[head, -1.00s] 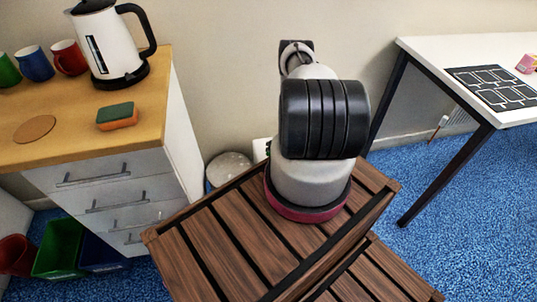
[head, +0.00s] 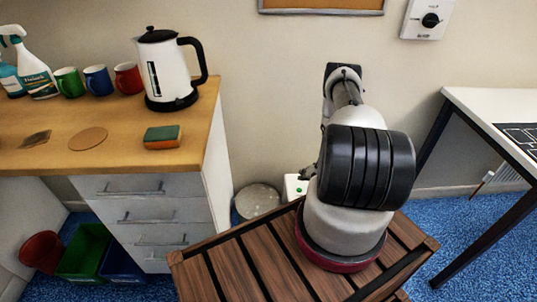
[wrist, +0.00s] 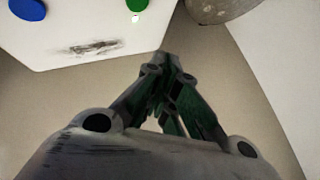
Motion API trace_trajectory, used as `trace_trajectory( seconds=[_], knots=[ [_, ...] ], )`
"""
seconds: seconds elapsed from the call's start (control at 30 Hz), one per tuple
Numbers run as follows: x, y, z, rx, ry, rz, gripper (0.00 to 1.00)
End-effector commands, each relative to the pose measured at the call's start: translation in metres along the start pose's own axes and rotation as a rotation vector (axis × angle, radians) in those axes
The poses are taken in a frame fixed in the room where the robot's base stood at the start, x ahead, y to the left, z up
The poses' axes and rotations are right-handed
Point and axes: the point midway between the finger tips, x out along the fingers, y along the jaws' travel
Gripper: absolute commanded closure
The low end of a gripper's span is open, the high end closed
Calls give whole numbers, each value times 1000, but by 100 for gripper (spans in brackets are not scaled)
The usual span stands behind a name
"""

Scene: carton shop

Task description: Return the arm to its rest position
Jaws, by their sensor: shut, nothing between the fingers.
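My arm stands on the slatted wooden top in the head view, folded up, with its black ribbed joint towards the camera. In the wrist view my gripper (wrist: 170,68) is shut and empty, its dark fingers together. It points towards a pale surface, apart from the white box (wrist: 85,25) in front of it. In the head view the gripper is mostly hidden behind the arm.
The white box with a green button (head: 295,186) stands behind my arm, beside a round grey-topped bin (head: 257,201). A wooden counter (head: 50,155) at left holds a kettle (head: 168,75), mugs and a sponge (head: 162,137). A white table (head: 480,110) stands at right.

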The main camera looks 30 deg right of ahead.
Motion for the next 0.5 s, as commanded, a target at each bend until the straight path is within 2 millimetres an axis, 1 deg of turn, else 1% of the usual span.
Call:
trace_trajectory(
  seconds=[0.17,0.27,0.37,0.4,0.47,0.5],
  knots=[
    [0,0,0,-7,0,0,100],
    [0,8,11,-44,-46,32,100],
    [-7,28,37,-72,-146,112,100],
    [-12,36,52,-78,-196,146,100],
    [-23,47,76,-80,-274,197,100],
    [-32,53,92,-79,-327,227,100]
  ],
)
